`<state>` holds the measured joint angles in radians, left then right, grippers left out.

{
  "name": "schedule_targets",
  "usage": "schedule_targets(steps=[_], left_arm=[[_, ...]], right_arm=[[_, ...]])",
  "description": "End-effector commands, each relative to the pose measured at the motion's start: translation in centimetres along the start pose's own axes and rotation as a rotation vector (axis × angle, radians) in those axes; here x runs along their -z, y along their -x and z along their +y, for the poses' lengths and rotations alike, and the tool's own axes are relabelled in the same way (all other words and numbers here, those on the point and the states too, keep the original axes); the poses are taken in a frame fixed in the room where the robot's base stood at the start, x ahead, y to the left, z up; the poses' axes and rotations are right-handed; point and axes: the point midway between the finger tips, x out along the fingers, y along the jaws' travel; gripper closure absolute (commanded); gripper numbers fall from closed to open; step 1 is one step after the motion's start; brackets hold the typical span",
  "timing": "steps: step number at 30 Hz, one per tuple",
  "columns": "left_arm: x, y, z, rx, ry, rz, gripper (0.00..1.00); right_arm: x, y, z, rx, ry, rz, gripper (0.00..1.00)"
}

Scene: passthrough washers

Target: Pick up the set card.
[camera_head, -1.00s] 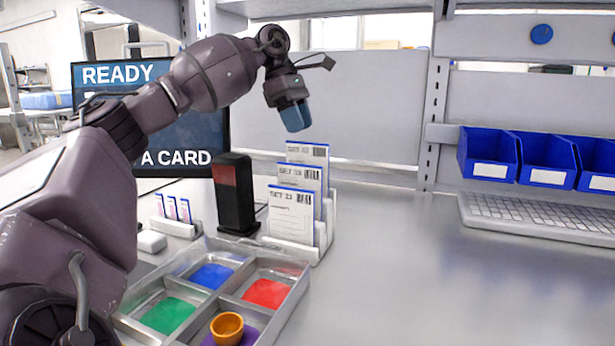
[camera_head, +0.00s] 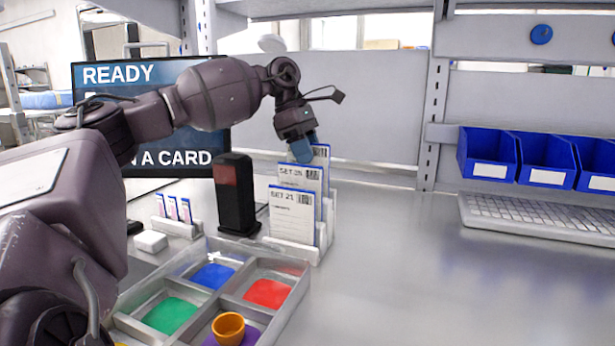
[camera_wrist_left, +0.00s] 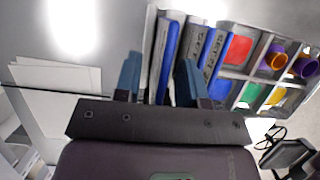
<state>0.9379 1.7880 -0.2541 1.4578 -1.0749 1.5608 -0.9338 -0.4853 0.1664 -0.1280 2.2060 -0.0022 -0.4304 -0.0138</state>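Three set cards stand upright in a white card holder (camera_head: 322,240). The front card (camera_head: 292,212) reads SET 21, the middle card (camera_head: 300,176) appears to read SET 25, and the rear card (camera_head: 322,154) is partly covered by my gripper. My left gripper (camera_head: 303,148) points down at the top of the rear card. In the left wrist view its blue fingers (camera_wrist_left: 161,70) are apart, with the rear card's blue edge (camera_wrist_left: 166,60) between them. Whether they touch it I cannot tell. My right gripper is not in view.
A black scanner-like stand (camera_head: 236,195) is left of the holder. In front lies a compartment tray (camera_head: 240,290) with coloured pads and an orange cup (camera_head: 228,328). A monitor (camera_head: 150,120) is behind my arm. Blue bins (camera_head: 490,155) and a keyboard (camera_head: 540,215) are right; the middle right table is clear.

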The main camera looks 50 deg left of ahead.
Motion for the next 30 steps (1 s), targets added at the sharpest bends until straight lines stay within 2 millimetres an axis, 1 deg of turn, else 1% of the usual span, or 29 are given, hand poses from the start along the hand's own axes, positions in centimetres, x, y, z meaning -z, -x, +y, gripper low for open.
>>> schedule_targets(steps=[2, 6, 9, 18, 22, 26, 30], left_arm=[[0.0, 0.1, 0.0, 0.0, 0.0, 0.0, 0.64], [0.0, 0.1, 0.0, 0.0, 0.0, 0.0, 0.86], [0.0, 0.1, 0.0, 0.0, 0.0, 0.0, 1.0], [0.0, 0.1, 0.0, -0.001, -0.001, -0.001, 1.0], [-0.2, 0.4, 0.1, -0.002, -0.001, -0.002, 1.0], [-0.7, 1.4, 0.1, -0.002, -0.003, -0.002, 1.0], [-1.4, 3.1, 0.1, -0.001, -0.002, -0.003, 1.0]], right_arm=[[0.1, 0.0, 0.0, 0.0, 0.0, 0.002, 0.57], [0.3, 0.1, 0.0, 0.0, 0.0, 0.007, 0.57], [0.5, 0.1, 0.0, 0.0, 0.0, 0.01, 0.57], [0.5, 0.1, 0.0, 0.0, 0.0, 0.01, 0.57], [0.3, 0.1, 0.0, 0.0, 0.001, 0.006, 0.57], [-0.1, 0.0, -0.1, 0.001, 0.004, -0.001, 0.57], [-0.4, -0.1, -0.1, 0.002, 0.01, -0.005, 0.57]])
